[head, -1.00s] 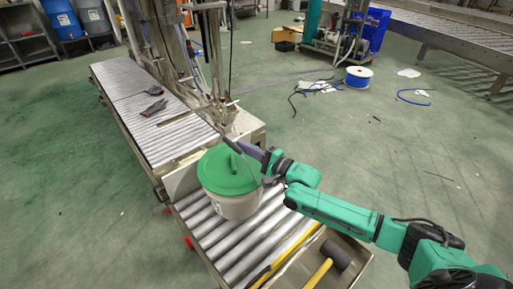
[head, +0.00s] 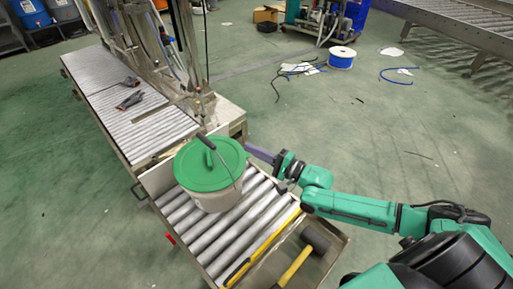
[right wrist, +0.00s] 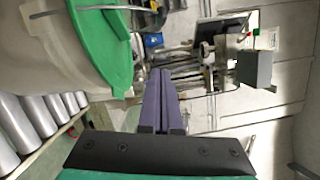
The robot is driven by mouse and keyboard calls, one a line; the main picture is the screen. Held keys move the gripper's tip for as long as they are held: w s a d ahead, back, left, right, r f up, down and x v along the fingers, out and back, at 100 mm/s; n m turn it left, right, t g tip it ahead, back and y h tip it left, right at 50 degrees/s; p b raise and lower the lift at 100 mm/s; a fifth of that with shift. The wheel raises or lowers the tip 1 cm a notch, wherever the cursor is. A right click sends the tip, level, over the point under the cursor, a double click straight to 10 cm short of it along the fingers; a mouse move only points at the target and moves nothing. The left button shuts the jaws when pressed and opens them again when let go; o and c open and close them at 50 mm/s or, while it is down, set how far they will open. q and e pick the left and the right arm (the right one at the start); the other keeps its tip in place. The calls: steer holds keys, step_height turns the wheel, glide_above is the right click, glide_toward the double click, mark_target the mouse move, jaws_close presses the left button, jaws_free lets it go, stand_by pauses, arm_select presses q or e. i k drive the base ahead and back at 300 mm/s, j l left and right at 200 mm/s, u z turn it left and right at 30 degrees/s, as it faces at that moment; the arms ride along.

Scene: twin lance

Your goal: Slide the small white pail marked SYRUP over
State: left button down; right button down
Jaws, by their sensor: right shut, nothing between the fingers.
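The pail (head: 215,198), white with a green lid (head: 205,172) and a wire handle, stands upright on the near roller section. Its marking is not readable. My right gripper (head: 250,149) is at the lid's right edge on the pail's far right side. Its purple fingers are shut and empty. In the right wrist view the shut fingers (right wrist: 160,85) point forward, with the pail (right wrist: 50,45) close on their left; I cannot tell whether they touch it. My left gripper is not in view.
The near roller section (head: 235,235) has free rollers to the pail's right. A mallet (head: 296,264) and a yellow bar (head: 250,258) lie at its right end. The far rollers (head: 105,95) hold dark gloves (head: 130,100). A machine frame (head: 190,75) stands behind.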

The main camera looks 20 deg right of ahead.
mark_target(220, 201)
steer(key=k+l, duration=0.8)
